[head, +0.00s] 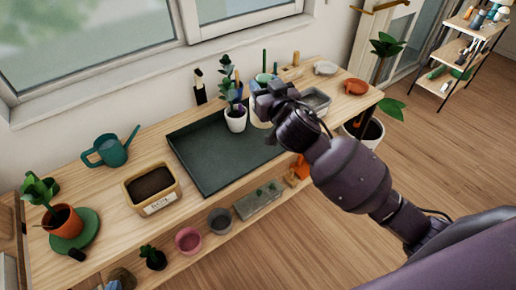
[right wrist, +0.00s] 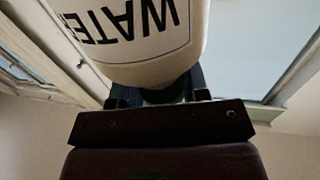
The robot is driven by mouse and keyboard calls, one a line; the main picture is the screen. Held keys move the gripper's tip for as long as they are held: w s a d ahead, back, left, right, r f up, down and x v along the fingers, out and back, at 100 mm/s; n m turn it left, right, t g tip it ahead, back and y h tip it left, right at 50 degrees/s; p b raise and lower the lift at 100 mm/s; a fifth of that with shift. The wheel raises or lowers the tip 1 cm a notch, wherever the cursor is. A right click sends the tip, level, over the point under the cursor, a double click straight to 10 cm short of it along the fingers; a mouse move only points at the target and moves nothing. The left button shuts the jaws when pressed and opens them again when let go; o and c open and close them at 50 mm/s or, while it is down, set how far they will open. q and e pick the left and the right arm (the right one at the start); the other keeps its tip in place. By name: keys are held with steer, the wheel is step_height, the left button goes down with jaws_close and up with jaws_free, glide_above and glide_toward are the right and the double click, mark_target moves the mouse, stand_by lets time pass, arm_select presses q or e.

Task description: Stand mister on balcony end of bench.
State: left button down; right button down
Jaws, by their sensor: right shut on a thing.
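The mister (right wrist: 135,35), a pale bottle with "WATER" in dark letters, fills the top of the right wrist view. My right gripper (head: 272,98) is shut on it. In the head view the mister is mostly hidden behind the gripper, with a pale bit of it (head: 257,115) showing, over the back right part of the tray. I cannot tell whether its base touches anything. The wooden bench (head: 120,200) runs along the window, from lower left to upper right. My left gripper is not in view.
A dark tray (head: 205,165) covers the bench's middle, with a white-potted plant (head: 236,120) close to my gripper. A teal watering can (head: 112,152) and soil box (head: 152,188) stand left. An orange dish (head: 355,87) and pale dish (head: 326,67) lie at the right end.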

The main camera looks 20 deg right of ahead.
arm_select(q)
steer(key=shift+s+f+p, duration=0.15)
steer(key=shift+s+p, duration=0.25)
arm_select(e)
steer(key=w+d+f+n+y, duration=0.1)
steer(key=w+f, duration=0.3)
steer(key=w, duration=0.5)
steer(key=shift+w+d+y, duration=0.2)
steer(key=shift+w+y, duration=0.1)
